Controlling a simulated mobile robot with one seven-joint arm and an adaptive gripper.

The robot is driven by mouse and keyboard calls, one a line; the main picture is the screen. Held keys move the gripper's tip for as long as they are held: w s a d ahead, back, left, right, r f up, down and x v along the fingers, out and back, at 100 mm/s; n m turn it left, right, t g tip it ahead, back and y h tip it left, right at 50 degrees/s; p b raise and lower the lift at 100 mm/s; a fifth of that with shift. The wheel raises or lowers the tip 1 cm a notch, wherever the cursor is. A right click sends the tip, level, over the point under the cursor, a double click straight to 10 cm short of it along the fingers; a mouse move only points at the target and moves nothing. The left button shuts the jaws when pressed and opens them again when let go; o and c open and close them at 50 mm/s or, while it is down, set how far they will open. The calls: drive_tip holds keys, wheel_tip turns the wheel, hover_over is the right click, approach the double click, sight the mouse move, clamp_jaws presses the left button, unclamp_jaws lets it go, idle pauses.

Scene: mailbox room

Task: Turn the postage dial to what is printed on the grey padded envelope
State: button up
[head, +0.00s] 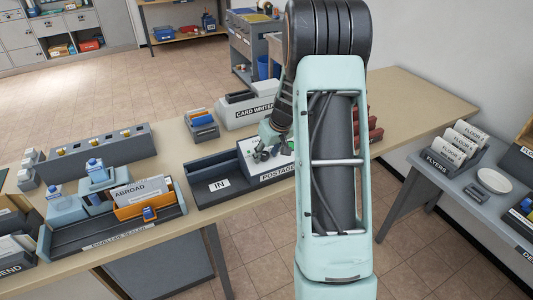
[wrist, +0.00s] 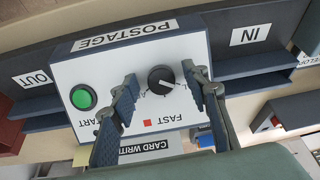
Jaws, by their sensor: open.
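The postage machine (head: 270,171) is a white-faced box on the wooden table in the head view, partly hidden by my arm. In the wrist view its white panel (wrist: 70,72) appears upside down. The black postage dial (wrist: 161,79) carries a pale pointer line, with small markings around it mostly unreadable. My gripper (wrist: 159,74) is open, one fingertip on each side of the dial; I cannot tell whether either touches it. My gripper also shows over the machine in the head view (head: 269,143). I cannot pick out the grey padded envelope in either view.
A green START button (wrist: 82,96) and a red square by FAST (wrist: 147,123) are on the panel. The IN tray (wrist: 262,42) and OUT tray (wrist: 32,79) flank it. The card writer (head: 252,112) stands close behind. An envelope sealer (head: 120,228) is at left.

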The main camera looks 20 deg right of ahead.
drive_tip(key=shift+c, duration=0.6)
drive_tip(key=c, duration=1)
